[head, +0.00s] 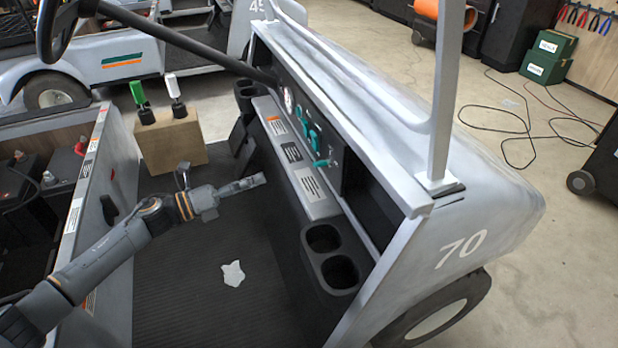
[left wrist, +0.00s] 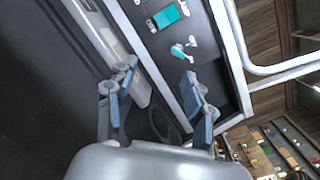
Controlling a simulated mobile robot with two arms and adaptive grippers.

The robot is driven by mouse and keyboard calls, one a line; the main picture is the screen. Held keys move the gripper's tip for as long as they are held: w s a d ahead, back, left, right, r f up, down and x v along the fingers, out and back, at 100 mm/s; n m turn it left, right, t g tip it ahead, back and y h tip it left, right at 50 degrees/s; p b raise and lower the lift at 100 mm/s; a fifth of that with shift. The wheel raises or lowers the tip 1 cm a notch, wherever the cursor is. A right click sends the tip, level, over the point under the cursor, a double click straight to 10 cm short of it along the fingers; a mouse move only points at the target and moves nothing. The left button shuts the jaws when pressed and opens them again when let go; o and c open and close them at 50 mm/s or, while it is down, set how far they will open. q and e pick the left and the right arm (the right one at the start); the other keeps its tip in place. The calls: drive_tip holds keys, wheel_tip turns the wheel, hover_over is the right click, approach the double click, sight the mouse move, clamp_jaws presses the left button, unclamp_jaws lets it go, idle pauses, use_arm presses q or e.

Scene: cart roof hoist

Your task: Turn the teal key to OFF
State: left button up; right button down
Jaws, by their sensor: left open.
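The teal key (head: 320,163) sticks out low on the dark dashboard of the grey cart numbered 70. In the left wrist view the teal key (left wrist: 179,51) lies beyond my fingertips, near the top centre. My left gripper (head: 258,181) is in front of the dashboard, above the dark cart floor, pointing right toward the panel. In the left wrist view my left gripper (left wrist: 158,78) has its fingers spread, with nothing between them and apart from the key. The OFF marking is too small to read. My right gripper is not in view.
Another teal part (head: 313,138) sits above the key. A pale ledge with labels (head: 312,186) and cup holders (head: 325,240) lie below the dashboard. The steering wheel (head: 62,20) and its column are upper left.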

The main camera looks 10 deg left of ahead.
sight(314, 165)
use_arm(q)
drive_tip(key=w+d+m, duration=0.1)
drive_tip(key=w+d, duration=0.1)
drive_tip(key=d, duration=0.2)
drive_tip(key=w+d+r+m+g+h, duration=0.1)
drive_tip(key=w+d+m, duration=0.1)
drive_tip(key=d, duration=0.2)
drive_tip(key=w+d+r+m+g+b, duration=0.1)
drive_tip(key=w+d, duration=0.1)
drive_tip(key=d, duration=0.2)
drive_tip(key=shift+d+r, duration=0.1)
drive_tip(key=shift+d, duration=0.05)
drive_tip(key=shift+w+d, duration=0.3)
drive_tip(key=shift+d, duration=0.05)
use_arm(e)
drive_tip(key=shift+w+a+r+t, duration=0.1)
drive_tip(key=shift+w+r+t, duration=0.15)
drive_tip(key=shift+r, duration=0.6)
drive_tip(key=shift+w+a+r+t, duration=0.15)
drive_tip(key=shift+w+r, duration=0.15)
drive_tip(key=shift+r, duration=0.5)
